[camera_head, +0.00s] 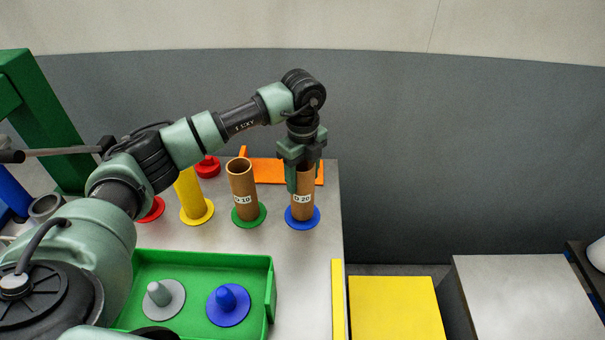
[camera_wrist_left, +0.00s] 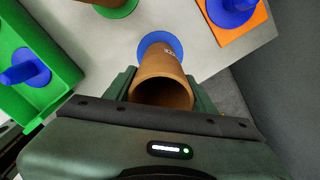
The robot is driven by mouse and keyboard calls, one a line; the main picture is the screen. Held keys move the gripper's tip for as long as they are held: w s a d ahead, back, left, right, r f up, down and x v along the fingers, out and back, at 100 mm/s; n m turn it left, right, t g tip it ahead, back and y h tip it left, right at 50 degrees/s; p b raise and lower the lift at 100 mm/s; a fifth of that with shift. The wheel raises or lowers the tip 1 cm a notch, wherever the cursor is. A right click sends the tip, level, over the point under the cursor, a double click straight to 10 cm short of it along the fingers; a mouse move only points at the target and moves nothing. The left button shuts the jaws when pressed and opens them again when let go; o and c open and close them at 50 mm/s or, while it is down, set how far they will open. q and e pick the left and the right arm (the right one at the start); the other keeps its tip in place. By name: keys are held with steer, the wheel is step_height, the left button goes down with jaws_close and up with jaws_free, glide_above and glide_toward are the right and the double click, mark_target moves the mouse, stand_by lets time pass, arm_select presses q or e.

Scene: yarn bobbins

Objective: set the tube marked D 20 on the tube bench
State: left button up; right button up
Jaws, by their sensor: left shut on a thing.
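The brown tube marked D 20 (camera_head: 302,205) stands upright on a blue disc (camera_head: 303,222) near the right edge of the metal table. My left gripper (camera_head: 303,165) comes down from above and is shut on the upper part of this tube. In the left wrist view the tube's open end (camera_wrist_left: 162,95) sits between the fingers, with the blue disc (camera_wrist_left: 160,42) at its far end. A brown tube marked 10 (camera_head: 242,185) stands on a green disc to the left. My right gripper is not in view. I cannot tell which surface is the tube bench.
A yellow bobbin (camera_head: 191,195) and red bases (camera_head: 208,167) stand farther left. An orange piece (camera_head: 268,170) lies behind the tubes. A green tray (camera_head: 200,262) in front holds grey and blue pegged discs. A yellow surface (camera_head: 395,308) and a grey top (camera_head: 520,295) lie right.

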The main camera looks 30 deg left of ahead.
arm_select(q)
steer(key=shift+f, duration=0.6)
steer(key=o, duration=1.4)
steer(key=shift+o, duration=0.2)
steer(key=shift+b, duration=0.3)
step_height(320, 180, up, 8)
steer(key=b, duration=0.2)
steer(key=shift+f, duration=0.1)
steer(key=shift+s+d+f, duration=0.1)
